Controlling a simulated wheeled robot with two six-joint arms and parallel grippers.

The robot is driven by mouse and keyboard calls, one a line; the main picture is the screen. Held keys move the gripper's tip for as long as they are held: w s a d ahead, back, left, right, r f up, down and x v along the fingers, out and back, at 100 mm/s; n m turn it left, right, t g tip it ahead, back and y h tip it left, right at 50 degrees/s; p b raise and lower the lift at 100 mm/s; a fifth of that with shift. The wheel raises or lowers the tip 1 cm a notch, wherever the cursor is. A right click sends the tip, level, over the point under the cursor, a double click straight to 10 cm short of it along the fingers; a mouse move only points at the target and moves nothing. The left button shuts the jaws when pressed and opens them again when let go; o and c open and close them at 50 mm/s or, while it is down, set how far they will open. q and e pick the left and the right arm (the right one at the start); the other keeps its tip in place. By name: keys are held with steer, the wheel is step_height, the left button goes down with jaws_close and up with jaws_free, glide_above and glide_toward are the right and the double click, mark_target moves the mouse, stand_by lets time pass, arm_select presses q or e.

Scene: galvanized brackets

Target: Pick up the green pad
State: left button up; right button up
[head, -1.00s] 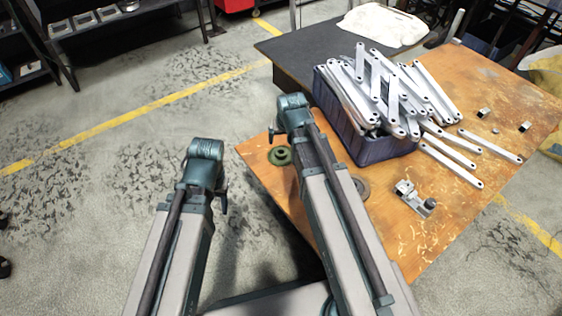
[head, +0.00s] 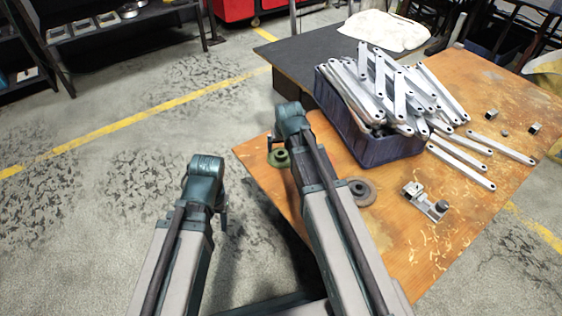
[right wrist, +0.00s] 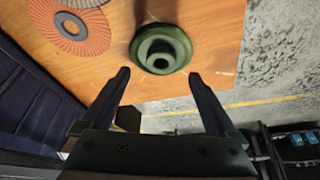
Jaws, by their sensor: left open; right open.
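The green pad (head: 279,160) is a round, stepped disc with a hole in its middle. It lies on the wooden table near the left corner, partly hidden by my right arm in the head view. In the right wrist view the green pad (right wrist: 160,48) lies beyond the fingertips, roughly centred between them. My right gripper (right wrist: 159,75) is open and empty, apart from the pad; in the head view little of this gripper (head: 271,141) shows. My left gripper (head: 223,205) is out over the floor, left of the table, mostly hidden behind its wrist.
A reddish-brown abrasive disc (head: 362,192) lies right of my right arm. A dark blue bin (head: 378,149) heaped with galvanized brackets (head: 400,95) stands behind it, with several loose strips beside it. A small metal fixture (head: 424,201) sits at the right. The table's front right is mostly clear.

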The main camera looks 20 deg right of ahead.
mark_target(281, 152)
steer(key=shift+f, duration=0.1)
steer(key=b+x, duration=0.5)
steer(key=shift+a, duration=0.1)
jaws_close()
stand_by(0.5)
steer(key=shift+r+p, duration=0.75)
steer(key=shift+p, duration=0.15)
step_height(281, 152, up, 3)
steer(key=p, duration=0.3)
steer(key=s+d, duration=0.2)
steer(key=d, duration=0.3)
steer(key=s+d, duration=0.2)
steer(key=d, duration=0.3)
steer(key=s+d, duration=0.2)
steer(key=d, duration=0.3)
steer(key=shift+r+p, duration=0.3)
